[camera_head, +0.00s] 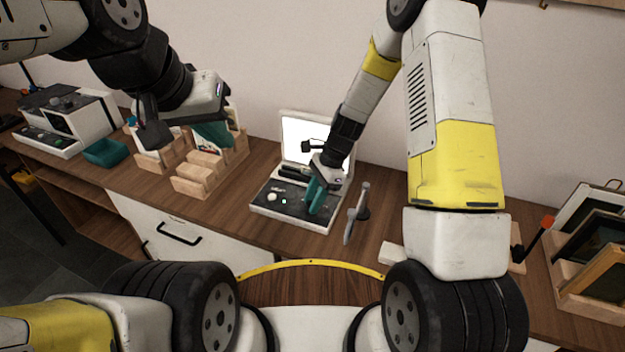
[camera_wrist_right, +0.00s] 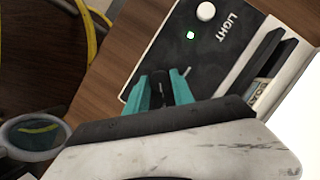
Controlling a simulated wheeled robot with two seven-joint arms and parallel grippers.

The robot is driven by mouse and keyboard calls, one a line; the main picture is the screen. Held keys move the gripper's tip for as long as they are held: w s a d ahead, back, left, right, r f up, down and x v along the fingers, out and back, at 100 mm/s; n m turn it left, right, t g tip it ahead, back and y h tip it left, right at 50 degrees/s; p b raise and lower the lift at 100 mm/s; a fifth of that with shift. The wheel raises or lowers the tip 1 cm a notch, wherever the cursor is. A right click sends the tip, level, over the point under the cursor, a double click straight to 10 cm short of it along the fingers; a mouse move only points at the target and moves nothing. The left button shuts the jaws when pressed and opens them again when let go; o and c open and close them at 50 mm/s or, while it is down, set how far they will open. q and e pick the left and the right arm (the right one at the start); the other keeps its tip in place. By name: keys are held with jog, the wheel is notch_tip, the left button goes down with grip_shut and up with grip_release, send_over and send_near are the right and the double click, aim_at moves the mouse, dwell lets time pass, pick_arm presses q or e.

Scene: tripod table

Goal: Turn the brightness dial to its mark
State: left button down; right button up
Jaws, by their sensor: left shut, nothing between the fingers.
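The light box (camera_head: 293,212) stands on the wooden table with its bright white panel raised behind it. In the right wrist view its dark top (camera_wrist_right: 219,56) has a LIGHT label, a white knob (camera_wrist_right: 206,11) and a green lamp (camera_wrist_right: 190,35). A black dial (camera_wrist_right: 160,83) sits between the teal fingers of my right gripper (camera_wrist_right: 162,92). The fingers stand on both sides of it; whether they press on it is unclear. A short pale line (camera_wrist_right: 187,71) shows beside one finger. In the head view my right gripper (camera_head: 316,196) hides the dial. My left gripper (camera_head: 214,132) is shut and empty, above the wooden racks.
Wooden racks (camera_head: 196,176) stand left of the light box. A teal tray (camera_head: 105,152) and a white machine (camera_head: 70,120) are further left. Framed panels (camera_head: 597,245) lean in a rack at far right.

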grip_shut()
jog(key=shift+n, duration=0.4)
jog(key=n+g, duration=0.1)
jog(key=n, duration=0.1)
jog(key=n+h, duration=0.1)
jog(key=n, duration=0.1)
jog(key=shift+w+a+n+g, duration=0.1)
jog(key=shift+w+n+g, duration=0.05)
jog(key=shift+n+g, duration=0.25)
jog(key=n, duration=0.2)
jog(key=n+h, duration=0.1)
jog(key=n, duration=0.1)
jog(key=shift+a+g+h, duration=0.1)
jog(key=shift+g+h, duration=0.2)
jog(key=shift+g, duration=0.1)
jog(key=n+h, duration=0.1)
jog(key=n, duration=0.2)
jog(key=n+h, duration=0.1)
jog(key=n, duration=0.1)
jog(key=shift+a+n, duration=0.15)
jog(key=shift+n, duration=0.25)
jog(key=shift+a+n+h, duration=0.1)
jog(key=shift+n+h, duration=0.7)
jog(key=shift+n, duration=1.4)
jog(key=shift+t, duration=0.3)
jog(key=o, duration=0.8)
grip_release()
